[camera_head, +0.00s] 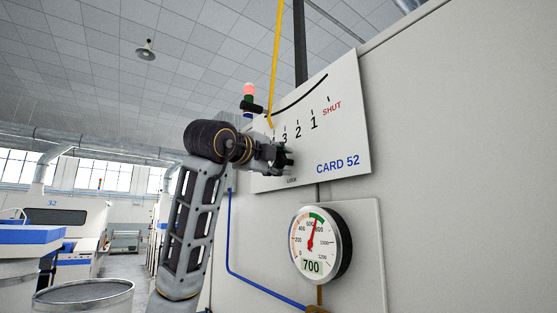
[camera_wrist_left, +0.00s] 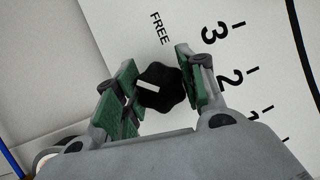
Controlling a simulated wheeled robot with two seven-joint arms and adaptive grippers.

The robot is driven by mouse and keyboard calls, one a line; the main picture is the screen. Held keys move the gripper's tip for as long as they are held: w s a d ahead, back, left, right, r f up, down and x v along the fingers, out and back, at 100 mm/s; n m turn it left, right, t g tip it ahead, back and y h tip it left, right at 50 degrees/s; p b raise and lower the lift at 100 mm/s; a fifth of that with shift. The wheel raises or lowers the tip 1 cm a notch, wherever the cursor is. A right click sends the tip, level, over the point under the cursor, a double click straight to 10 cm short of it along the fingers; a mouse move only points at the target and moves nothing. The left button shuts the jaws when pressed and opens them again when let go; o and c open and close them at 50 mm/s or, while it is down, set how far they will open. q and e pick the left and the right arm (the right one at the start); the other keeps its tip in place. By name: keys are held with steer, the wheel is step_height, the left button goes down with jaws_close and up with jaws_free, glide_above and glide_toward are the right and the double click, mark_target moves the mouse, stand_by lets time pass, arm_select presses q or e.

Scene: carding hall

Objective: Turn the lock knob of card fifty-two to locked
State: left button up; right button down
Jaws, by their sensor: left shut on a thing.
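The white panel of card 52 (camera_head: 345,135) hangs on the machine wall and carries a scale. My left gripper (camera_head: 283,156) is at its lower part and covers the knob in the head view. In the left wrist view the black lobed lock knob (camera_wrist_left: 168,85) sits between the green pads of my left gripper (camera_wrist_left: 158,89), which is shut on it. Its white mark lies on the knob's left half, pointing left. The word FREE (camera_wrist_left: 160,28) is above the knob there. The word LOCK (camera_head: 291,180) shows just below the gripper in the head view.
A round gauge (camera_head: 316,244) reading 700 is mounted below the panel. A blue pipe (camera_head: 230,235) runs down the wall and across to it. A yellow pipe (camera_head: 275,60) comes down behind the panel. A round can (camera_head: 84,298) stands at the lower left.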

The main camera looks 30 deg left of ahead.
arm_select(q)
steer(key=n+g+p, duration=0.1)
steer(key=n+g, duration=0.1)
steer(key=n, duration=0.2)
steer(key=shift+n, duration=0.4)
steer(key=shift+f+n+g+h, duration=0.15)
steer(key=shift+n+g+h, duration=0.3)
steer(key=shift+n, duration=0.65)
steer(key=o, duration=1)
steer(key=shift+s, duration=0.15)
steer(key=shift+v, duration=5.85)
